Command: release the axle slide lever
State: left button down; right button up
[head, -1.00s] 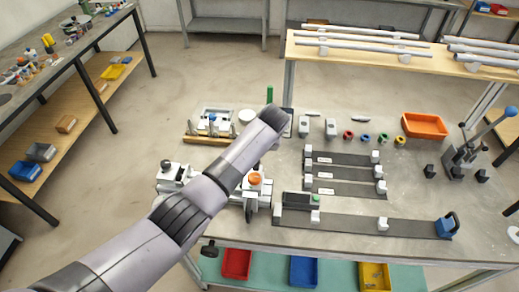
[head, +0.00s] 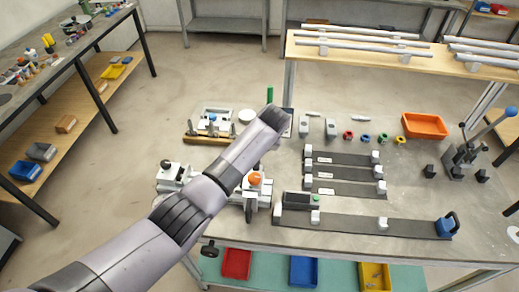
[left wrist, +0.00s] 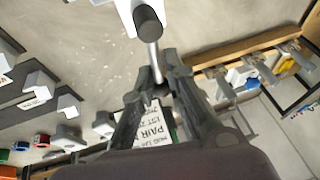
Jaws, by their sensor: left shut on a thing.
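In the left wrist view a thin metal lever (left wrist: 154,55) with a dark grey cylindrical end (left wrist: 148,21) comes down from a white block (left wrist: 124,12). My left gripper (left wrist: 158,78) is shut on the lever's lower part, its two dark fingers meeting around the rod. In the head view my left forearm covers the fingers and the lever. White jig blocks show on either side of my arm, one with a dark knob (head: 168,168) and one with an orange knob (head: 255,179). My right gripper is out of view.
A wooden rack (head: 206,140) stands behind my arm. Dark rails with white blocks (head: 345,222), coloured rings (head: 365,137), an orange bin (head: 425,125) and a blue-handled lever press (head: 465,150) are on the table. A printed sign (left wrist: 155,125) is beyond my fingers.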

pick_arm(q)
jog(key=shift+w+r, duration=0.3)
jog(key=shift+r, duration=0.1)
jog(key=c, duration=1.7)
grip_release()
jog(key=shift+a, duration=0.15)
jog(key=shift+f, duration=0.2)
jog(key=v, duration=1.2)
